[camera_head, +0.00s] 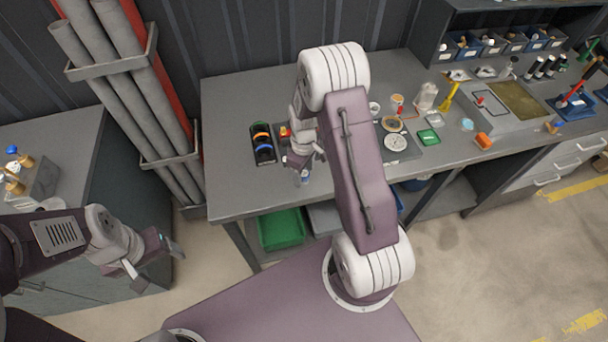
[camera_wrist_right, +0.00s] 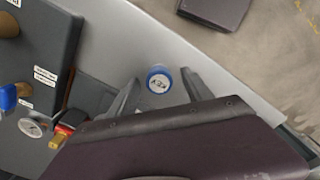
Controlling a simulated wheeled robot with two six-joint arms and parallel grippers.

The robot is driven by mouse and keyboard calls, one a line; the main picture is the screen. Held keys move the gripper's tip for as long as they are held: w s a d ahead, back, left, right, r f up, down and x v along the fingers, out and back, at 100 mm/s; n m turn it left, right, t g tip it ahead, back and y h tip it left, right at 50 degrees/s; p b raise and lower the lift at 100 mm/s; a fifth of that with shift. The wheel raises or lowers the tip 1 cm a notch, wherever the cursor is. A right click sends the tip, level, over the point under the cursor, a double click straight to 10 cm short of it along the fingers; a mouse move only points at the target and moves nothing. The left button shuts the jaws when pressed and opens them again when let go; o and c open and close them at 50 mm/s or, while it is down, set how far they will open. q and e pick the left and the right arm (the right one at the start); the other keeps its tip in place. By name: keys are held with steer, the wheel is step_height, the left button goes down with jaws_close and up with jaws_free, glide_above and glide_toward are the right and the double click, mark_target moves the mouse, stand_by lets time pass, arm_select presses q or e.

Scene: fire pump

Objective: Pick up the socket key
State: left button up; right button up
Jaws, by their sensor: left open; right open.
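An upright item with a blue-rimmed round white top lettered "KEY" (camera_wrist_right: 158,82), likely the socket key, shows in the right wrist view. In the head view a small bluish item (camera_head: 304,178) stands near the front edge of the workbench, just below my right gripper. My right gripper (camera_head: 301,164) is open and points down. In its wrist view the two fingers (camera_wrist_right: 162,90) lie either side of the round top, with a gap to each. How far down it is I cannot tell. My left gripper (camera_head: 152,262) is open and empty, low at the left, away from the bench.
The grey workbench (camera_head: 232,100) also holds a black tray (camera_head: 262,144) with coloured rings, a white gauge (camera_head: 395,142) and a green box (camera_head: 428,137). Grey pipes (camera_head: 130,80) stand left of it. A green bin (camera_head: 281,229) sits beneath.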

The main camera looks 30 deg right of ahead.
steer(key=shift+f, duration=0.35)
jaws_close()
steer(key=shift+r, duration=0.1)
